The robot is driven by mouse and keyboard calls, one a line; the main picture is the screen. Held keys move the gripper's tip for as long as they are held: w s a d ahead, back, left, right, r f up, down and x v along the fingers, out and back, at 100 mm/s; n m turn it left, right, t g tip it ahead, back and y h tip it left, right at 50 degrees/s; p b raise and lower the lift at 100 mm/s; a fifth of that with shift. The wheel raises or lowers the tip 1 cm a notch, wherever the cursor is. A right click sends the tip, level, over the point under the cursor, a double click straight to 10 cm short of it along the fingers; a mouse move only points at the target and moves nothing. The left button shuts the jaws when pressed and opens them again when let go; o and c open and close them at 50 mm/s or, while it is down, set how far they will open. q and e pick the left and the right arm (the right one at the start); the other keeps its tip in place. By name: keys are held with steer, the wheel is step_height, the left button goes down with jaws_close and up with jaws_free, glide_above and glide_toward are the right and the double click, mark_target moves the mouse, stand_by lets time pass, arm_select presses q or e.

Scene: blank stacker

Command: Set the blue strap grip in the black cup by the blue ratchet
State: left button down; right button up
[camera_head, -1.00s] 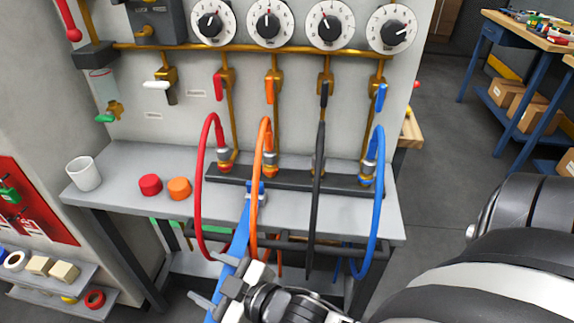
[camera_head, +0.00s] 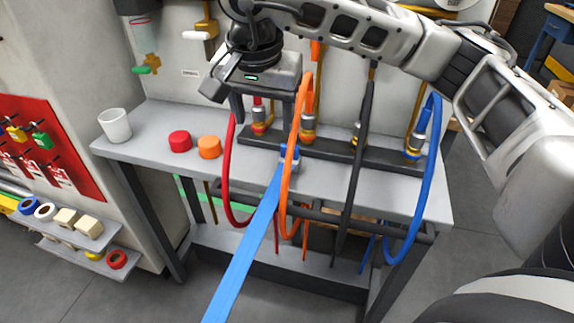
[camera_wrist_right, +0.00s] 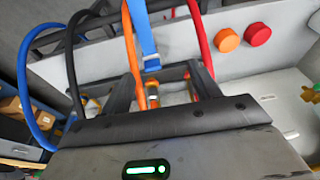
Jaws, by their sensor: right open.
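A long blue strap (camera_head: 247,245) runs from a small blue and grey ratchet (camera_head: 289,160) at the bench's front edge down toward the bottom of the head view. The strap (camera_wrist_right: 140,25) and ratchet (camera_wrist_right: 151,62) also show in the right wrist view. I cannot make out a separate grip on the strap, and I see no clear black cup. My right gripper (camera_head: 268,108) is open above the rail, behind the orange hose. In the wrist view its fingers (camera_wrist_right: 162,88) spread either side of the orange hose's fitting, apparently empty. My left gripper is not in view.
Red, orange (camera_head: 292,190), black (camera_head: 353,170) and blue (camera_head: 432,150) looped hoses stand up from a dark rail (camera_head: 335,150) around my right gripper. A white cup (camera_head: 115,125), red knob (camera_head: 179,141) and orange knob (camera_head: 209,147) sit at the bench's left, with bare bench around them.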

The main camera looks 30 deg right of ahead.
steer(key=d+r+h, duration=0.2)
steer(key=d, duration=0.2)
steer(key=b, duration=0.2)
glide_above(290, 145)
steer(key=s+a, duration=0.1)
steer(key=a, duration=0.1)
step_height(290, 145, down, 8)
steer(key=f, duration=0.1)
steer(key=shift+t, duration=0.4)
steer(key=shift+s+x, duration=0.1)
steer(key=shift+x, duration=1.35)
steer(key=shift+s+x, duration=0.15)
steer(key=shift+x, duration=1.3)
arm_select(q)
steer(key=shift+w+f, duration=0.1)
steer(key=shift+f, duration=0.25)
arm_select(e)
steer(key=shift+d, duration=0.1)
steer(key=c, duration=1.2)
steer(key=shift+o, duration=0.2)
